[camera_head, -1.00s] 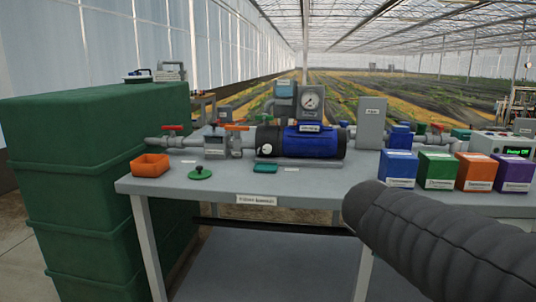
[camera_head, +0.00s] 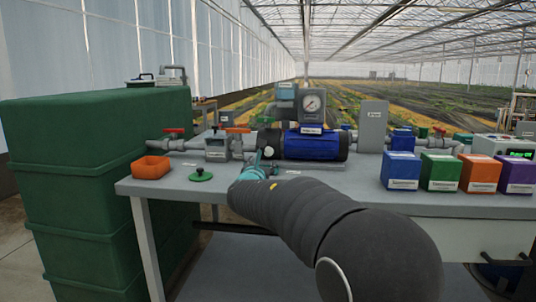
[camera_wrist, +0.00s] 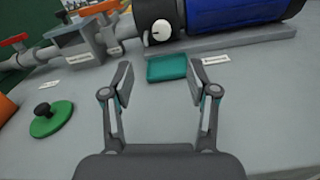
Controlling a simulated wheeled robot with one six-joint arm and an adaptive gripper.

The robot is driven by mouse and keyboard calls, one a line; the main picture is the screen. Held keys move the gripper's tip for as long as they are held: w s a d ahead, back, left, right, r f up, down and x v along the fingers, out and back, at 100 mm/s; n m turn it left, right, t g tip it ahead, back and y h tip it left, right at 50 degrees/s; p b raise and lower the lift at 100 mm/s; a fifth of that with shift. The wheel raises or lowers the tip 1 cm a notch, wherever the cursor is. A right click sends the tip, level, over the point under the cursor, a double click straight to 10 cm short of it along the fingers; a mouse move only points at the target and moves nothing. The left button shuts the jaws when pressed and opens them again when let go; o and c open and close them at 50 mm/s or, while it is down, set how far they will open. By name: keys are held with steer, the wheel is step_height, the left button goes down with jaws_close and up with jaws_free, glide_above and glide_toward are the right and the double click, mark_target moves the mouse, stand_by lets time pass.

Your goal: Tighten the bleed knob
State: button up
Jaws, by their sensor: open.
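The bleed knob appears to be the small white round knob on the dark end of the pump; it shows in the wrist view (camera_wrist: 161,30) and in the head view (camera_head: 268,152). The pump (camera_head: 314,145) has a blue body and lies across the bench. My gripper (camera_wrist: 158,82) is open and empty, with its two fingers apart above the bench. The knob is beyond the fingertips, roughly in line with the gap, and nothing touches it. In the head view my arm reaches over the bench and partly covers the area in front of the pump.
A small teal tray (camera_wrist: 166,69) lies between my fingers and the pump. A green disc with a dark knob (camera_wrist: 51,118) sits at left. Red-handled and orange-handled valves (camera_head: 238,130) are left of the pump. An orange bin (camera_head: 151,167) and coloured boxes (camera_head: 440,171) stand on the bench.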

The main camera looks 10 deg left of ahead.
mark_target(268, 151)
steer(key=w+p, duration=0.1)
steer(key=w, duration=0.3)
steer(key=w+p, duration=0.1)
steer(key=w, duration=0.3)
steer(key=w+p, duration=0.1)
steer(key=w, duration=0.3)
steer(key=shift+w+d, duration=0.3)
steer(key=shift+w, duration=0.05)
jaws_close()
